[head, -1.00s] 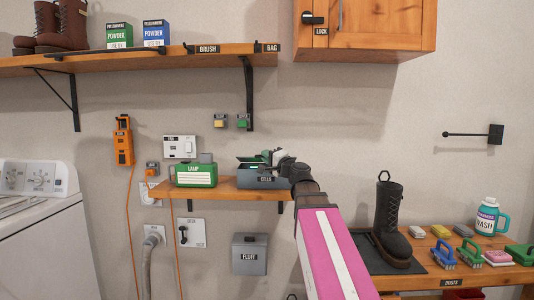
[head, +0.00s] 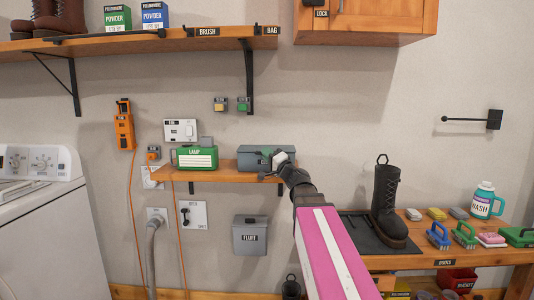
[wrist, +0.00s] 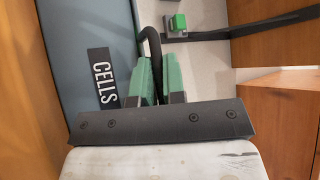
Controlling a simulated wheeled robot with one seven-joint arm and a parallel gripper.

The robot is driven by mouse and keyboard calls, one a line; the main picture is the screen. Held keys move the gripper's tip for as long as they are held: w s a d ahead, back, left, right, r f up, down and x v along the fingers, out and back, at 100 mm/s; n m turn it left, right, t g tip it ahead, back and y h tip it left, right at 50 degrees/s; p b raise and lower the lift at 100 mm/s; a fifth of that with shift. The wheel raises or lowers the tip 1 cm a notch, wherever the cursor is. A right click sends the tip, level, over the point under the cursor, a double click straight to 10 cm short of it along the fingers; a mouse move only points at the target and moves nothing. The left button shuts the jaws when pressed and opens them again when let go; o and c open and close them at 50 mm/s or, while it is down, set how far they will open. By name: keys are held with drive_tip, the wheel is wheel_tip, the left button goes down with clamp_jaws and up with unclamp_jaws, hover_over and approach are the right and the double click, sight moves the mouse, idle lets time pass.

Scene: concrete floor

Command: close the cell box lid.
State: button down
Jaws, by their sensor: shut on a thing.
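The cell box (head: 252,155) is blue-grey and stands on the right part of the small wooden shelf. Its lid looks down, with no open inside showing, but I cannot tell whether it is fully closed. My gripper (head: 268,172) is at the box's front right and hides part of it. In the wrist view, the box's blue-grey face (wrist: 75,30) with its CELLS label (wrist: 103,78) is left of my gripper (wrist: 158,88). The green fingers are shut on a black curved handle (wrist: 151,42) beside that face. Its lower part is hidden between them.
A green LAMP box (head: 197,158) stands left of the cell box on the shelf (head: 222,172). A grey FLUFF box (head: 250,235) hangs below. Wall switches (head: 231,104) are above. A tall boot (head: 386,200) stands on the bench at right.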

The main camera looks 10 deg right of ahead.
drive_tip(key=shift+f, duration=0.15)
drive_tip(key=c, duration=1.5)
unclamp_jaws()
drive_tip(key=v, duration=1)
drive_tip(key=shift+s+d+f, duration=0.15)
drive_tip(key=shift+s+d, duration=0.1)
drive_tip(key=shift+s, duration=0.05)
